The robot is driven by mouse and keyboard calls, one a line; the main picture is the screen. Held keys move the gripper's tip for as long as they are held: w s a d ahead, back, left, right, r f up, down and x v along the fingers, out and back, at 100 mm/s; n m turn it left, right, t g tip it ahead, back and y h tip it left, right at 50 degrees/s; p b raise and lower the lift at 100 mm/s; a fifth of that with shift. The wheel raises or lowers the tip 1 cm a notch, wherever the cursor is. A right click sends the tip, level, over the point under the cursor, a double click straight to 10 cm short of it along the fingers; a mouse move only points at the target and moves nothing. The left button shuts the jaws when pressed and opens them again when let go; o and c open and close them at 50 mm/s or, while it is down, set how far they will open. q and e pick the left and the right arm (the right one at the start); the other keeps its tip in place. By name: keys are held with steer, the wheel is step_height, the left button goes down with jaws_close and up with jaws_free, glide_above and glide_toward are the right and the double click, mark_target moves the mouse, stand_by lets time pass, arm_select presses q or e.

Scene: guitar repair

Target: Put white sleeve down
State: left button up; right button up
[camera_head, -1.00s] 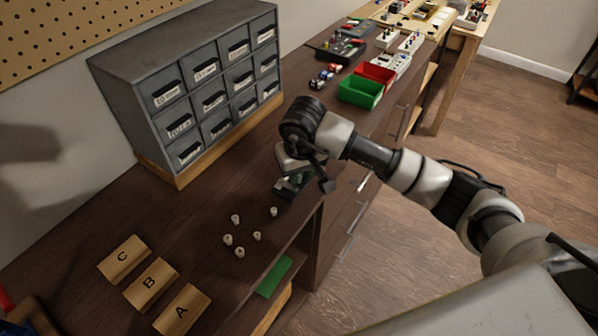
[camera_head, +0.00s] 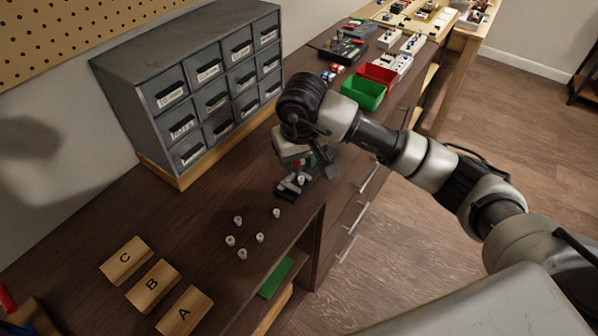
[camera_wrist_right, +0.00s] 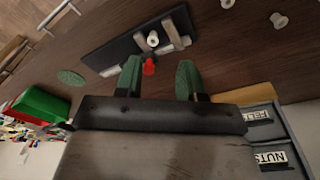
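A small white sleeve (camera_head: 301,179) is on a dark rectangular plate (camera_head: 286,190) at the counter's front edge, beneath my right gripper (camera_head: 304,162). In the right wrist view the sleeve (camera_wrist_right: 153,38) is on the dark plate (camera_wrist_right: 110,56), close to grey metal pieces. My right gripper (camera_wrist_right: 160,78) has its two green fingers apart, with nothing held between them. Several similar white pieces (camera_head: 260,238) stand loose on the counter. My left gripper is out of view.
Wooden blocks A (camera_head: 185,310), B (camera_head: 153,286) and C (camera_head: 125,260) lie at the lower left. A grey drawer cabinet (camera_head: 150,72) stands behind. Green (camera_head: 363,92) and red (camera_head: 378,73) bins are beyond my right arm. Bare counter lies between cabinet and loose pieces.

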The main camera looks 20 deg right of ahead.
step_height(320, 180, up, 7)
steer(key=shift+s+d+b, duration=0.35)
steer(key=shift+s+b, duration=0.05)
steer(key=shift+s, duration=0.05)
